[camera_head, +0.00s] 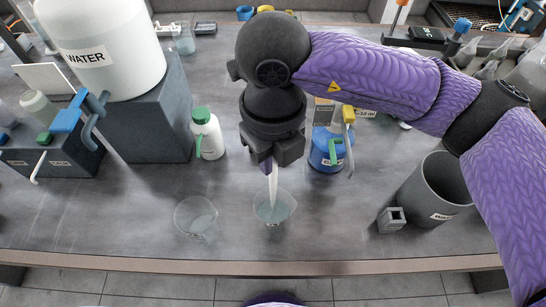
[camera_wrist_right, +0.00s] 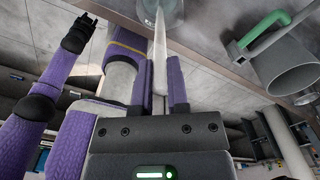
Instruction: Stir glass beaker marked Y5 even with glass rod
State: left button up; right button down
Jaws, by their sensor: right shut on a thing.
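My right gripper (camera_head: 268,163) is shut on the upper part of a pale glass rod (camera_head: 273,188) and holds it nearly upright. It also shows in the right wrist view (camera_wrist_right: 160,85), its purple fingers on both sides of the rod (camera_wrist_right: 160,42). The rod's lower end reaches into a clear glass beaker (camera_head: 287,207) with some liquid. This beaker shows at the top of the right wrist view (camera_wrist_right: 172,12). A second glass beaker (camera_head: 183,214) stands to its left. Both labels are too small to read. My left gripper (camera_wrist_right: 78,34) shows small in the right wrist view, its jaws unclear.
Behind the beakers stand a white bottle with a green cap (camera_head: 208,138) and a blue container (camera_head: 322,155). A grey bin (camera_head: 436,190) and small grey holder (camera_head: 391,221) are at right. A white WATER tank (camera_head: 100,45) is back left. The table's front edge (camera_head: 330,267) is near.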

notch_tip(320, 180, up, 6)
jog(key=p, duration=0.3)
jog(key=shift+r+p, duration=0.2)
jog(key=shift+p, duration=0.15)
dwell(0.3)
